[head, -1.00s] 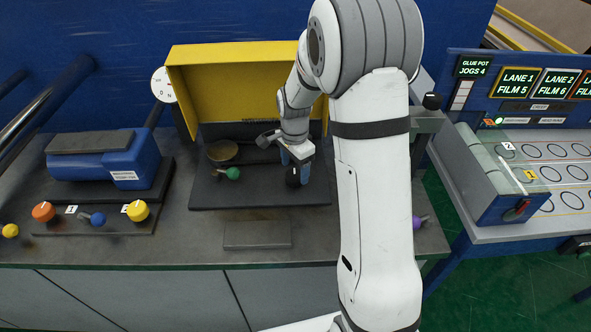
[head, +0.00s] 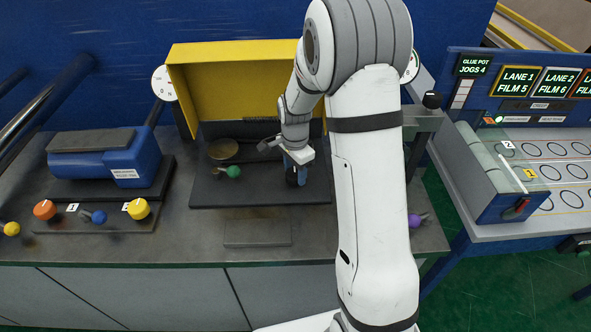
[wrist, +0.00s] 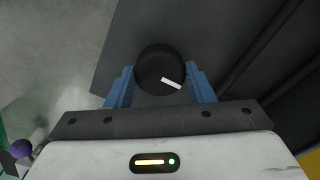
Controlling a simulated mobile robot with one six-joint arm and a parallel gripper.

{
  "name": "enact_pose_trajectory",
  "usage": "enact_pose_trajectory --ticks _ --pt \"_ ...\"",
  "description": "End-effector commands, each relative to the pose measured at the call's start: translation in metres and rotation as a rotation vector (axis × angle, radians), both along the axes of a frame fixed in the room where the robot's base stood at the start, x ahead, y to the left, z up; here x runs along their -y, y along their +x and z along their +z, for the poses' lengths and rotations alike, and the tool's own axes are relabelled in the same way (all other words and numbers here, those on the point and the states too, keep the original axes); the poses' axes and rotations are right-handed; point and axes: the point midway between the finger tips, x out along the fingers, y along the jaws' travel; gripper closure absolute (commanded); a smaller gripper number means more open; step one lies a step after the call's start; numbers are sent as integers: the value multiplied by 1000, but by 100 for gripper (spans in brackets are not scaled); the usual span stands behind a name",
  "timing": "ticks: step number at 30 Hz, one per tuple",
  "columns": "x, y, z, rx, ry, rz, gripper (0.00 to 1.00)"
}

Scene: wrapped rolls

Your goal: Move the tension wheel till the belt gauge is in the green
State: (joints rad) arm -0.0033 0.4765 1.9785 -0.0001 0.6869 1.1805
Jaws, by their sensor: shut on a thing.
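A black round wheel with a white mark, which I take as the tension wheel (wrist: 153,69), sits between the blue fingers of my gripper (wrist: 160,88) in the wrist view. The fingers are shut on its sides. In the head view my gripper (head: 297,170) reaches down to the dark mat under the yellow hood, and the wheel is mostly hidden by it. A white round dial (head: 162,83) shows at the hood's left; another dial (head: 412,66) is partly covered by my arm at the right. I cannot tell which is the belt gauge, nor read a green zone.
A yellow hood (head: 240,85) stands behind and above the dark mat (head: 240,195). A green-knobbed lever (head: 232,172) and a round brown disc (head: 223,149) are left of my gripper. A blue machine (head: 105,165) and coloured knobs lie further left. A purple knob (head: 414,221) is at right.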

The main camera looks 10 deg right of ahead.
Motion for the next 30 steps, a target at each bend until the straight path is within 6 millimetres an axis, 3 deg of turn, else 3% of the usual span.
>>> enact_pose_trajectory --ticks 14,30 --pt "0 0 -1 1 0 93 75" --pt "1 1 -1 2 0 563 75"
